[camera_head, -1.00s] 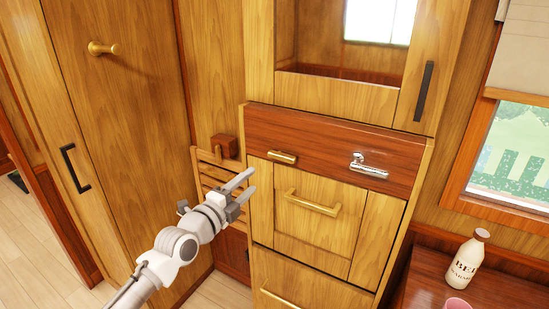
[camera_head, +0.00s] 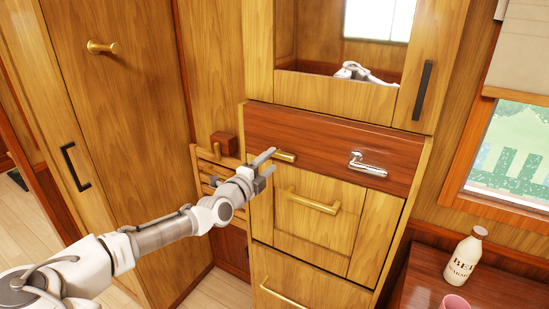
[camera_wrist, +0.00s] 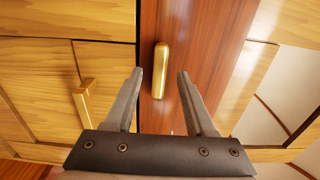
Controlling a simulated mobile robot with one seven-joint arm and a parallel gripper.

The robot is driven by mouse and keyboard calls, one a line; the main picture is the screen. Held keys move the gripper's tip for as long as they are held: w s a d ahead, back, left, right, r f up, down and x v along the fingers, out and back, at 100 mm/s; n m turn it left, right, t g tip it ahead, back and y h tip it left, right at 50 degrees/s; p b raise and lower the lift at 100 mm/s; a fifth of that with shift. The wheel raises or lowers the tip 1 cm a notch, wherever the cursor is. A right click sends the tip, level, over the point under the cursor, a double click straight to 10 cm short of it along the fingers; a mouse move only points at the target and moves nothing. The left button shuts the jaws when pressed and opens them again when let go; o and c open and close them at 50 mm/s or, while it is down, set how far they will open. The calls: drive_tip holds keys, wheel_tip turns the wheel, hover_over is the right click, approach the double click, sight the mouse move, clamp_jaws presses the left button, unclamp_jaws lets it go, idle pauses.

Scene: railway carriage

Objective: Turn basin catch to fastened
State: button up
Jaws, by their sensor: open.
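The basin catch, a short brass bar (camera_head: 285,156), sits on the dark red wooden panel (camera_head: 325,142) below the mirror recess. It lies level in the head view. In the wrist view the brass catch (camera_wrist: 160,70) lies lengthwise between my fingertips. My gripper (camera_head: 268,161) is open at the left end of the catch, and the tips overlap that end in the head view. In the wrist view my gripper (camera_wrist: 160,74) has one finger on each side of the catch, with a gap on both sides. Nothing is held.
A chrome lever (camera_head: 368,163) is on the same panel to the right. A brass handle (camera_head: 313,202) is on the front below. A small wooden block (camera_head: 223,143) and slatted rack stand left. A bottle (camera_head: 465,255) and pink cup (camera_head: 455,304) stand on the right-hand table.

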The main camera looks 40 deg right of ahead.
sight(276, 156)
drive_tip(key=shift+x, duration=1.55)
clamp_jaws()
